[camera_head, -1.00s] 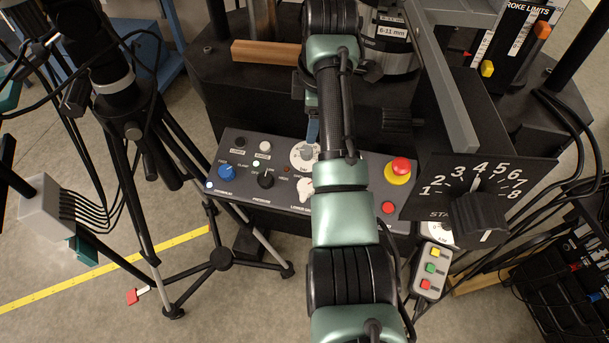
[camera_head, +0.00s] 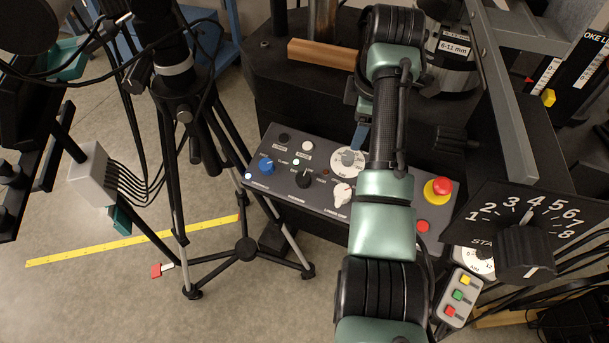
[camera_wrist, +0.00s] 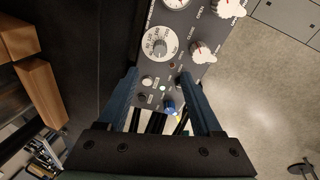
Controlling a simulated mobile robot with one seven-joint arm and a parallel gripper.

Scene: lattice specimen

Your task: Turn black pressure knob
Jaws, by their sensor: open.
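The black pressure knob (camera_head: 303,179) sits on the sloping grey control panel (camera_head: 322,205), right of a blue knob (camera_head: 266,166). My gripper (camera_wrist: 160,75) is open and empty, its two blue fingers reaching toward the panel. In the head view one blue finger shows above the round dial (camera_head: 347,160), and the rest of my gripper is hidden by my arm. In the wrist view the black knob (camera_wrist: 181,82) is close to the right finger and partly hidden by it. I cannot tell whether they touch.
A white knob (camera_head: 342,194), a red emergency button (camera_head: 439,189) and a red button (camera_head: 422,226) are on the same panel. A large numbered dial plate (camera_head: 530,218) with a black knob stands at right. A black tripod (camera_head: 186,130) stands left of the panel.

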